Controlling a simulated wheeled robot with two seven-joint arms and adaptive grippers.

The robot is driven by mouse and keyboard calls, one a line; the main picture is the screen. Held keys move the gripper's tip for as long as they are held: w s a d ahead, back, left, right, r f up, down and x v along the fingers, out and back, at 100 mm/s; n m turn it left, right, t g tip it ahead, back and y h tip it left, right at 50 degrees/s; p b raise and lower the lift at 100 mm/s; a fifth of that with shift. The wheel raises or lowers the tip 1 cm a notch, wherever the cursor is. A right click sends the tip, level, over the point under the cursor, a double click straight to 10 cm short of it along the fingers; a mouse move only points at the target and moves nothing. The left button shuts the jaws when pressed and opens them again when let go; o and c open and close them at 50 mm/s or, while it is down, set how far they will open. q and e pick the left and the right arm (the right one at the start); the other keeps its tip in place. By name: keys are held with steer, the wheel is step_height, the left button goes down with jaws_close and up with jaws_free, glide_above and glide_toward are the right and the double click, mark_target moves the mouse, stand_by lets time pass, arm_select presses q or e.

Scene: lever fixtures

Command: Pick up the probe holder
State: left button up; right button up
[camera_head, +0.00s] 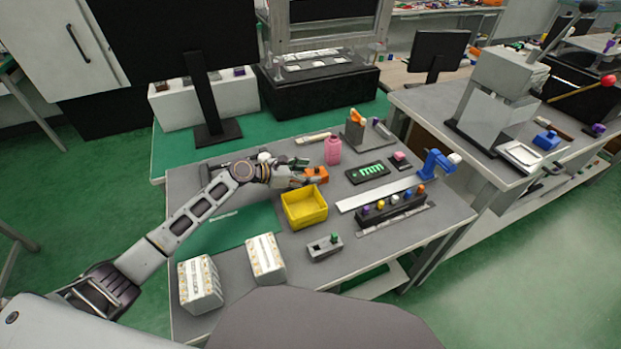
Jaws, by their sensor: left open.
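My left gripper (296,172) is in the middle of the table, open. An orange object (317,174) sits right at its fingertips. I cannot tell whether they touch. I cannot tell for sure which thing is the probe holder. One candidate is the dark rack (393,210) with several coloured knobs, right of the yellow bin. Another is the grey stand (353,133) with an orange part on top at the back. My right gripper is out of view.
A yellow bin (304,208) stands just in front of the gripper. A pink bottle (333,150) is behind it. A green-display meter (367,173), a blue device (438,163), a grey switch box (325,247) and two pale boxes (201,285) are around. The green mat (240,228) is mostly clear.

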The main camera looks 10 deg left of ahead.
mark_target(307, 174)
arm_select(q)
steer(key=shift+c, duration=0.2)
steer(key=c, duration=1.1)
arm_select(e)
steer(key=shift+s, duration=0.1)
arm_select(q)
steer(key=shift+r, duration=0.15)
steer(key=shift+c, duration=0.2)
steer(key=shift+r, duration=0.5)
step_height(307, 174, up, 17)
steer(key=p, duration=0.4)
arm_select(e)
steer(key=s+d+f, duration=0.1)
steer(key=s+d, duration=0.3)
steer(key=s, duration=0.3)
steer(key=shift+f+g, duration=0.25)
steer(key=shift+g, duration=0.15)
arm_select(q)
steer(key=shift+f, duration=0.1)
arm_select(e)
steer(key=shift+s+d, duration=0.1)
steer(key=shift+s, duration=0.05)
